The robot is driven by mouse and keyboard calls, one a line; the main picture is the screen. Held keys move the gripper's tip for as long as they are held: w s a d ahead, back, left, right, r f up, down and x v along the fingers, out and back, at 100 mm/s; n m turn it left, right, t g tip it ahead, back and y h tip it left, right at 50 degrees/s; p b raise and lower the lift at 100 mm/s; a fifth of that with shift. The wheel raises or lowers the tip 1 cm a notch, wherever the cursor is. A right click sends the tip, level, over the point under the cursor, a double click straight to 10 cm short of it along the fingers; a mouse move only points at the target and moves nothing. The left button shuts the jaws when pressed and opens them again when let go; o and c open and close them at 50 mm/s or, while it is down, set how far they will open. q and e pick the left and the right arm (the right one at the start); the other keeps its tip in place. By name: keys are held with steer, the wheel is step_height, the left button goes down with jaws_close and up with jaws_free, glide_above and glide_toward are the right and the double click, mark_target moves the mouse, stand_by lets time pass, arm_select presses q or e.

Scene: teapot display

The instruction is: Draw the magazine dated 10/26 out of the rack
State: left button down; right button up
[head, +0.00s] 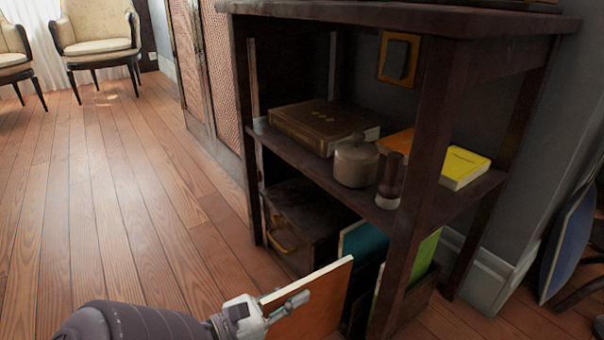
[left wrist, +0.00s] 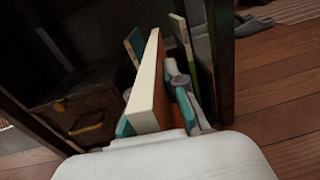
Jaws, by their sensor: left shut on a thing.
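My left gripper (head: 268,308) is shut on a thin magazine (head: 318,300) with an orange-brown cover and pale page edges. The magazine stands upright in front of the lower shelf; no date can be read on it. In the left wrist view the magazine (left wrist: 150,85) is between the fingers of my left gripper (left wrist: 157,112). The dark wooden rack (head: 421,292) is low at the right, partly behind a shelf post. A teal magazine (head: 364,243) and a green magazine (head: 428,252) stand there. My right gripper is not clearly in view.
The dark shelf unit (head: 437,125) holds a brown book (head: 322,125), a lidded pot (head: 356,163), a small dark shaker (head: 390,182) and a yellow book (head: 463,165). A dark box (head: 300,222) with a yellow handle sits below. Open wooden floor (head: 110,200) lies left.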

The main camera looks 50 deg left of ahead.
arm_select(q)
steer(key=shift+s+d+f+n+y, duration=0.1)
steer(key=shift+s+f+n+y, duration=0.15)
steer(key=shift+s+n, duration=0.4)
steer(key=shift+y, duration=0.25)
steer(key=shift+r+t+p, duration=0.3)
steer(key=shift+r+p, duration=0.1)
steer(key=shift+r, duration=0.1)
step_height(320, 180, up, 10)
steer(key=p, duration=0.9)
steer(key=shift+s+f, duration=0.1)
steer(key=shift+f, duration=0.05)
steer(key=shift+r+p, duration=0.8)
steer(key=shift+p, duration=0.2)
steer(key=shift+r, duration=0.1)
